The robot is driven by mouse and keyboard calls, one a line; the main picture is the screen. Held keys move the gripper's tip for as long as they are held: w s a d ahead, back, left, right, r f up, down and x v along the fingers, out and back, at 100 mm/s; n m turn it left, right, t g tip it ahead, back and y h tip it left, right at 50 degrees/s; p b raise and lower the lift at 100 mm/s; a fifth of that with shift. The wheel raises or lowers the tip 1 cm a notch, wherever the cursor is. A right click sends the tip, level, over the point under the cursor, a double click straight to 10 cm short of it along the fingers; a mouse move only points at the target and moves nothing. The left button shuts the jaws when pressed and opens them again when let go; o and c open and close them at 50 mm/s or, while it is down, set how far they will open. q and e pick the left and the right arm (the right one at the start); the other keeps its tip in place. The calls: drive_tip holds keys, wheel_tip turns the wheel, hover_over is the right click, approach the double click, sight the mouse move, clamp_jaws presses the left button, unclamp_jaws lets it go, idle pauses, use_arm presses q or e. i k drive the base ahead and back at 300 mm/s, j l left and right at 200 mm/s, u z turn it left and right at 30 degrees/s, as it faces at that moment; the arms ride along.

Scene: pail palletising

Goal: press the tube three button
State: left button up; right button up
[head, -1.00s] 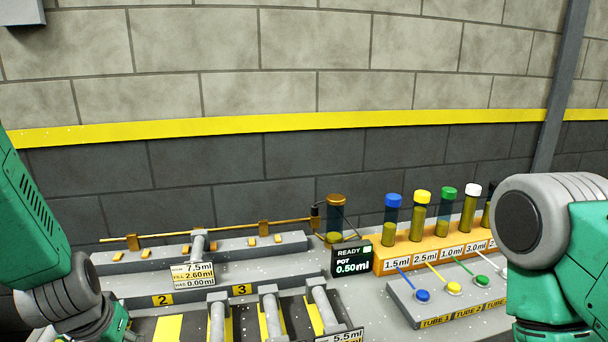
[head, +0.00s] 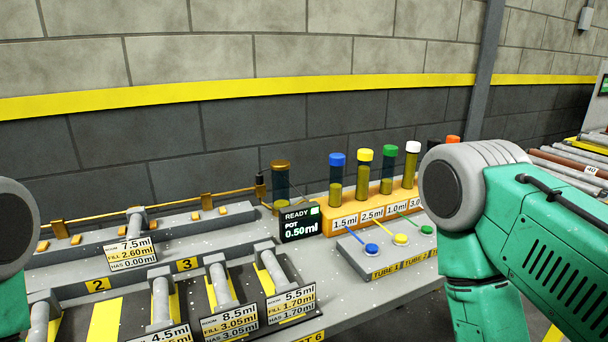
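The button panel (head: 368,266) is a grey sloped box on the bench, right of centre. It carries a blue button (head: 372,248) over the label TUBE 1, a yellow button (head: 401,240) over TUBE 2, and a green button (head: 427,230) whose label is mostly cut off by my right arm. The green one is third in the row. Anything further right on the panel is hidden behind that arm. Only upper parts of my arms show, at the left edge and at the right. Neither gripper is in view.
Capped tubes stand in an orange rack (head: 345,222) behind the panel. A display (head: 300,223) reads READY, POT 0.50 ml. A grey rail fixture with numbered stations (head: 187,265) and ml cards fills the left. A roller conveyor (head: 570,165) is at far right.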

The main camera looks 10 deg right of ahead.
sight(427, 229)
drive_tip(key=z, duration=1.15)
